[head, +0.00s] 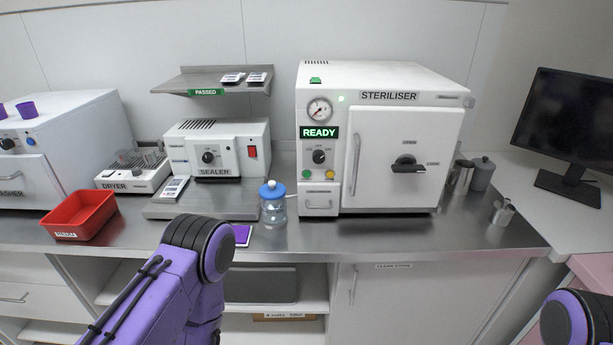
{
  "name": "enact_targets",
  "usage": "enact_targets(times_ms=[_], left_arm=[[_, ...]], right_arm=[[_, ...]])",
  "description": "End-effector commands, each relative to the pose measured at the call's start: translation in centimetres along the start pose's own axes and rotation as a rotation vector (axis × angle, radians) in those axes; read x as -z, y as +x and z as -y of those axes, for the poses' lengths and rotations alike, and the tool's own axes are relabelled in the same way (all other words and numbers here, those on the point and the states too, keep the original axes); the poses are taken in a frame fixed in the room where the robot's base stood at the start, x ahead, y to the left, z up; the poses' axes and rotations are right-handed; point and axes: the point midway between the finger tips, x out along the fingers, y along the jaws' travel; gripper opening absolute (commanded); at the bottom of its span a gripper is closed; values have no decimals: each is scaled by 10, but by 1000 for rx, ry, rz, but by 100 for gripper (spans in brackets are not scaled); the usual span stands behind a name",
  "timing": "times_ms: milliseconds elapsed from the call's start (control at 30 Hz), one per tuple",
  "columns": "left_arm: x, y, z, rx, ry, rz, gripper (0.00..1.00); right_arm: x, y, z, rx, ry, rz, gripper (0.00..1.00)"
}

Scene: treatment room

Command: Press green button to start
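The steriliser (393,125) is a white box with its door shut and the black door handle (407,165) lying horizontal. Its display (319,132) reads READY in green and a small green light (341,98) is lit. A green button (307,175) sits low on the left control panel, beside an orange one (330,174) and below a black knob (319,157). A purple link of my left arm rises from below in front of the counter. Part of my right arm shows at the bottom right corner. Neither gripper is visible.
A water jar with a blue lid (273,203) stands left of the steriliser, near the counter edge. The sealer (217,150), dryer (133,174) and red tray (79,215) are further left. Metal canisters (480,174) and a cup (503,213) stand right. The counter before the steriliser is clear.

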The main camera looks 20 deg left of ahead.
Motion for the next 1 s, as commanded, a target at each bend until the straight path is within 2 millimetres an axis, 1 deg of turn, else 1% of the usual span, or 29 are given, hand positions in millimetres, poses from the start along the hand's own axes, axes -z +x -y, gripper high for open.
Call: enact_targets(times_ms=[33,67,100,167,1000], left_arm=[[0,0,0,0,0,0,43],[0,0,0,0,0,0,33],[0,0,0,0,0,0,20],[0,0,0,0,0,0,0],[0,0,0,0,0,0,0]], right_arm=[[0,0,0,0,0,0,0],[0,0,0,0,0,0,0],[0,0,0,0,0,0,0],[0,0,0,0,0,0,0],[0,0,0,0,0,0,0]])
